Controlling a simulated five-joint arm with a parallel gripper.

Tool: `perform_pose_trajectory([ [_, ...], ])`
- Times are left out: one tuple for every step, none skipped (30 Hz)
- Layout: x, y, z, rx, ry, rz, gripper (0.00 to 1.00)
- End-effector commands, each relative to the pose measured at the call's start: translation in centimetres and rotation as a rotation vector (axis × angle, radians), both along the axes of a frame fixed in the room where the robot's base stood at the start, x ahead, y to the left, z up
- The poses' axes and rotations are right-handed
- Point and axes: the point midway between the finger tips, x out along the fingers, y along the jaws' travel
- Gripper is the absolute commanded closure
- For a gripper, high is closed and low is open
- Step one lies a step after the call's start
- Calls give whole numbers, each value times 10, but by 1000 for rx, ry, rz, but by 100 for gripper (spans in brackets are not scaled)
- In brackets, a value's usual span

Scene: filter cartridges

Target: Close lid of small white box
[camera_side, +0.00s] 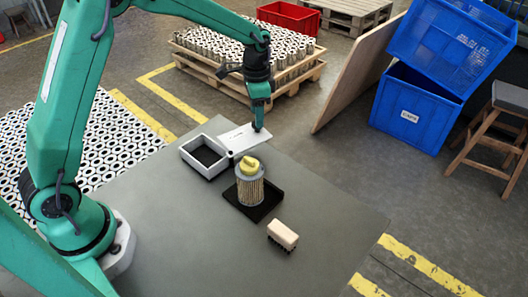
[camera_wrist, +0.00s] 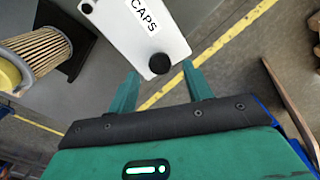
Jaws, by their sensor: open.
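The small white box (camera_side: 187,158) stands on the grey table with its dark inside showing. Its white lid (camera_side: 238,139) is open and folded out from the box's right side. In the wrist view the lid (camera_wrist: 147,28) bears the label "CAPS" and a round black knob (camera_wrist: 160,63) near its outer edge. My gripper (camera_side: 258,128) is at that outer edge in the side view. In the wrist view my gripper (camera_wrist: 162,70) is open, its two fingertips on either side of the knob, with gaps showing. The box body is not clearly seen in the wrist view.
A pleated filter cartridge (camera_side: 250,190) with a yellow cap stands on a black tray (camera_side: 267,205), close in front of the lid. A brush (camera_side: 282,235) lies nearer the camera. The table's (camera_side: 190,240) front is clear. Pallets and blue crates (camera_side: 410,110) stand beyond it.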

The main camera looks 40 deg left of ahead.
Motion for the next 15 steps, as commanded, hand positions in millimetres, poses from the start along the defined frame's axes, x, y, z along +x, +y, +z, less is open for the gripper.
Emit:
perform_pose_trajectory([
  [-1, 0, -7, 0, 4, 0, 50],
  [-1, 0, -10, 0, 4, 0, 50],
  [0, 0, -13, 0, 2, 0, 50],
  [0, 0, -16, 0, 2, 0, 50],
  [0, 0, -18, 0, 2, 0, 50],
  [0, 0, -21, 0, 2, 0, 50],
  [0, 0, -22, 0, 2, 0, 50],
  [0, 0, -24, 0, 1, 0, 50],
  [0, 0, -25, 0, 1, 0, 50],
  [0, 0, -25, 0, 0, 0, 50],
  [0, 0, -26, 0, 0, 0, 50],
  [0, 0, -26, 0, 0, 0, 50],
  [0, 0, -26, 0, 0, 0, 50],
  [0, 0, -26, 0, 0, 0, 50],
  [0, 0, -26, 0, 0, 0, 50],
])
